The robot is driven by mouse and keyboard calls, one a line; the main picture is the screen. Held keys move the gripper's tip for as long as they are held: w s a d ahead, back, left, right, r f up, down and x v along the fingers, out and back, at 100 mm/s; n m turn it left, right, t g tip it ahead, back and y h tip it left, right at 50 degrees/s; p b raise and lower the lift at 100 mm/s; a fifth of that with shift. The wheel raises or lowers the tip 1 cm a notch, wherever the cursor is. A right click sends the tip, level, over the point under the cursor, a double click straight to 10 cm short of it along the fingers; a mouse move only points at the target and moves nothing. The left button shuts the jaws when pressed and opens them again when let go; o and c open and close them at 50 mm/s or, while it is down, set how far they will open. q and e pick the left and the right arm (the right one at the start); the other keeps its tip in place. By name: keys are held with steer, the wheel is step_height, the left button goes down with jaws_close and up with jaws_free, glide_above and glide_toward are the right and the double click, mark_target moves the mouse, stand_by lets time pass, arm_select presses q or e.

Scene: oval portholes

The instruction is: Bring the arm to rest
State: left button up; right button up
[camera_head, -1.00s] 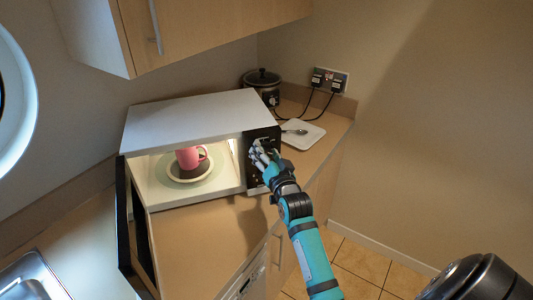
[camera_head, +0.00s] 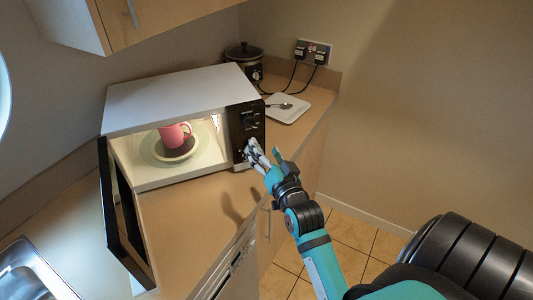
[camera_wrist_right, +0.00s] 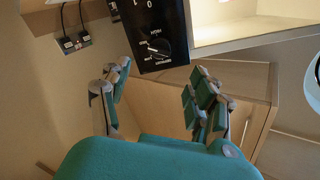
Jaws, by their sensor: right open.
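My right gripper (camera_head: 262,157) is in front of the microwave's black control panel (camera_head: 246,128) in the head view, apart from it as far as I can tell. In the right wrist view the gripper (camera_wrist_right: 160,98) has its fingers spread and nothing between them. The panel's dial (camera_wrist_right: 157,47) shows just beyond the fingers. The microwave (camera_head: 180,92) stands on the counter with its door (camera_head: 122,215) wide open and its inside lit. A pink mug (camera_head: 174,135) stands on a plate (camera_head: 177,154) inside. My left gripper is not in view.
A white square dish (camera_head: 287,107) with a spoon and a dark slow cooker (camera_head: 243,58) stand behind the microwave, near wall sockets (camera_head: 313,52). A sink (camera_head: 35,275) is at the lower left. Cupboards (camera_head: 150,18) hang above. The tiled floor (camera_head: 350,236) to the right is clear.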

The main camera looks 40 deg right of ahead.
steer(key=shift+s+a, duration=0.1)
steer(key=shift+s, duration=0.3)
steer(key=s+a+f+n+g+y, duration=0.4)
steer(key=s+a+f+n+g, duration=0.25)
steer(key=a+f, duration=0.35)
steer(key=s+a+f+n+g, duration=0.2)
steer(key=s+f+g, duration=0.15)
steer(key=s, duration=0.55)
steer(key=s+a+f+n+g, duration=0.2)
steer(key=s+f+n+g, duration=0.15)
steer(key=s, duration=0.45)
step_height(320, 180, down, 28)
steer(key=g+b, duration=0.2)
steer(key=b, duration=0.1)
steer(key=s+d+f+b, duration=0.3)
steer(key=s+f, duration=1.5)
steer(key=f, duration=0.2)
steer(key=shift+f+g+y, duration=0.15)
steer(key=shift+g+y, duration=0.15)
steer(key=shift+g, duration=0.15)
